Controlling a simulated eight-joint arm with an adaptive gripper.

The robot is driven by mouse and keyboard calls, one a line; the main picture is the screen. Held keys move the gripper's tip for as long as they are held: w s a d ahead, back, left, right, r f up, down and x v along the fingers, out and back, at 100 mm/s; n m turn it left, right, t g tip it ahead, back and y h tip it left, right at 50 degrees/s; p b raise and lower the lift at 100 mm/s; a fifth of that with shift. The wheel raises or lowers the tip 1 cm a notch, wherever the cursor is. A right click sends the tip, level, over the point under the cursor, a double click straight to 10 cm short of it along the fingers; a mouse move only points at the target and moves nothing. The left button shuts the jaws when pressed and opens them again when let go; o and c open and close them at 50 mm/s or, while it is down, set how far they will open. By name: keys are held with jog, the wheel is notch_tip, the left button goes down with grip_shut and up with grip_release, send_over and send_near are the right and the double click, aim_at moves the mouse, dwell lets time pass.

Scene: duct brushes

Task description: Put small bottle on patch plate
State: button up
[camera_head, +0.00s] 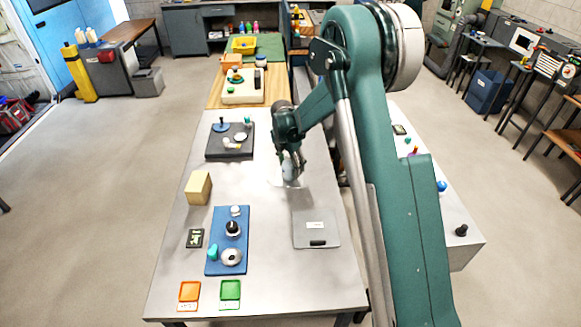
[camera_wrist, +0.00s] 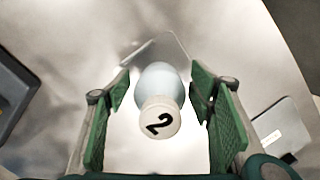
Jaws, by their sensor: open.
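The small bottle (camera_wrist: 160,85) is pale blue-white with a white cap marked 2. It stands between the two fingers of my gripper (camera_wrist: 160,112) in the wrist view, with visible gaps on both sides. In the head view the bottle (camera_head: 290,169) is partly hidden by my gripper (camera_head: 291,160), which is open over the metal table. A flat grey plate (camera_head: 316,218) with a white label and a black bar lies nearer the front; it also shows in the wrist view (camera_wrist: 268,122). A thin shiny sheet (camera_wrist: 165,45) lies by the bottle. I cannot tell which is the patch plate.
A blue tray (camera_head: 214,262) with several parts stands at front left. A dark tray (camera_head: 215,153) with small items lies behind it. A tan block (camera_head: 199,187) and orange (camera_head: 189,291) and green (camera_head: 230,290) cards sit left. The table between is clear.

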aim_at(288, 155)
jog(key=r, duration=0.4)
jog(key=s+a+r, duration=0.1)
jog(key=r, duration=0.7)
jog(key=shift+s+a+p, duration=0.15)
jog(key=shift+p, duration=0.25)
jog(key=shift+r, duration=0.1)
jog(key=shift+s+r, duration=0.15)
jog(key=shift+r, duration=0.05)
jog(key=s+d+r+m+t, duration=0.1)
jog(key=s+d+r+m, duration=0.45)
jog(key=s+r, duration=0.4)
jog(key=s+d+r+m+t, duration=0.2)
jog(key=s+d+r+m, duration=0.4)
jog(key=s+r, duration=0.4)
jog(key=s+d+m+t, duration=0.1)
jog(key=s+m, duration=0.6)
jog(key=s, duration=0.7)
jog(key=s+d+f+m+t+y, duration=0.1)
jog(key=s+d+m, duration=0.3)
jog(key=s+m, duration=0.4)
jog(key=s+t, duration=0.1)
jog(key=s, duration=0.5)
jog(key=shift+s+f, duration=0.3)
jog(key=shift+s, duration=0.05)
